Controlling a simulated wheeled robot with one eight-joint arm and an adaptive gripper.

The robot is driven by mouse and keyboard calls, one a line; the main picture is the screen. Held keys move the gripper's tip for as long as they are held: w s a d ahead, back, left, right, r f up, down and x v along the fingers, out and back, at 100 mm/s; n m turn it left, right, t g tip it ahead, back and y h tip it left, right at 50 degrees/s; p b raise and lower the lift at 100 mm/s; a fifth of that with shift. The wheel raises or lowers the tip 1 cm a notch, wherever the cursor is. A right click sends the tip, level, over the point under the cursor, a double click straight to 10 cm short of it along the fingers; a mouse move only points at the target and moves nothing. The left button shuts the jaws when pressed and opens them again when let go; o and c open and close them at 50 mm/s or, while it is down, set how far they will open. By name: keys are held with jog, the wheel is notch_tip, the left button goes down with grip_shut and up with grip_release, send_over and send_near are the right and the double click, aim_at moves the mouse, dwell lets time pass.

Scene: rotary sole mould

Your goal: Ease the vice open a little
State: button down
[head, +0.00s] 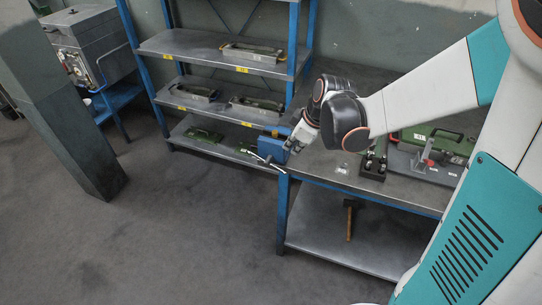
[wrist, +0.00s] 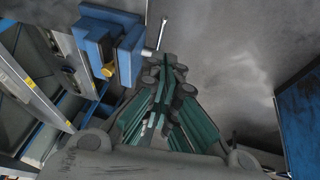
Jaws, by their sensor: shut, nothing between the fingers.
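The blue vice (head: 272,149) is fixed at the left front corner of the workbench (head: 330,180). Its pale handle bar (head: 267,163) sticks out over the floor on the front side. In the wrist view the vice (wrist: 128,50) is at the upper left, and its handle bar (wrist: 162,33) stands at its right side. My gripper (wrist: 168,62) is shut and empty, with its tips just below the handle bar in the picture; I cannot tell the gap in depth. In the head view my gripper (head: 300,137) is beside the vice, partly hidden by my wrist. The vice jaws' gap is unclear.
A blue shelf rack (head: 215,100) with moulds stands left of the bench. A dark block with pegs (head: 373,165) and a green mould (head: 437,139) are on the bench. A hammer (head: 349,220) is on the lower shelf. The floor in front is clear.

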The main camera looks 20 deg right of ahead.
aim_at(277, 168)
jog(key=b+x, duration=0.4)
jog(key=x, duration=0.9)
jog(key=shift+f, duration=0.4)
jog(key=shift+w, duration=0.15)
jog(key=shift+w+f+b, duration=0.1)
jog(key=shift+f+b, duration=0.55)
jog(key=shift+b, duration=0.25)
jog(key=shift+r, duration=0.15)
